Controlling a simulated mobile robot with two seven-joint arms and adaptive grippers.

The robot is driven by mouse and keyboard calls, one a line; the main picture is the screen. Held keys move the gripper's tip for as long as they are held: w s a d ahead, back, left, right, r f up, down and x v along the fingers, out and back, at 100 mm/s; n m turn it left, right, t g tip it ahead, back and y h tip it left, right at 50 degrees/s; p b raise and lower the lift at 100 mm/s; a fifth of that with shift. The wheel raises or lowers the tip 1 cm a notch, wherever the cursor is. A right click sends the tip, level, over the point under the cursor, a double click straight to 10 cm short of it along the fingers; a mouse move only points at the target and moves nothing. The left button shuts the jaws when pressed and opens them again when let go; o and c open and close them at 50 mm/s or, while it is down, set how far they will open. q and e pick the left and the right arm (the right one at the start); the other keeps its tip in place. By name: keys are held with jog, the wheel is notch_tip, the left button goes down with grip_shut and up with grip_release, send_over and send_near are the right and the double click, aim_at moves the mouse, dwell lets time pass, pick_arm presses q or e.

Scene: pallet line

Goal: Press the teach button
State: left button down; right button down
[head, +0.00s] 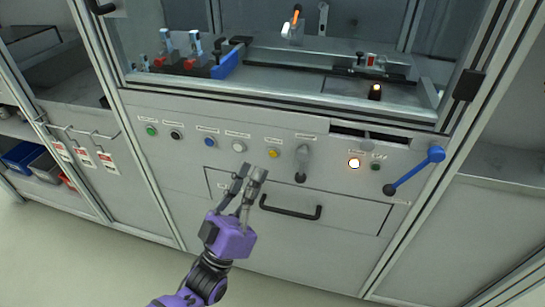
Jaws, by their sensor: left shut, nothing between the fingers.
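A row of push buttons sits on the grey control panel (200,165): a green button (151,131), a black button (175,135), a blue button (209,142), a white button (238,147) and a yellow button (273,153). Labels above them are too small to read, so I cannot tell which is the teach button. My left gripper (253,172) is shut and empty. Its fingertips point up at the panel and appear just below the white and yellow buttons; I cannot tell their distance from the panel. My right gripper is not in view.
Right of the yellow button are a grey rotary handle (302,162), a lit button (354,163), a dark green button (375,167) and a blue lever (415,172). A drawer with a black handle (290,211) lies below. A glazed enclosure (180,20) stands above.

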aim_at(273, 153)
pick_arm(q)
jog(key=w, duration=0.2)
jog(key=w+d+b, duration=0.1)
jog(key=shift+w+d, duration=0.1)
jog(key=shift+w, duration=0.3)
dwell(0.7)
dwell(0.4)
jog(key=shift+w+d, duration=0.15)
jog(key=shift+w, duration=0.2)
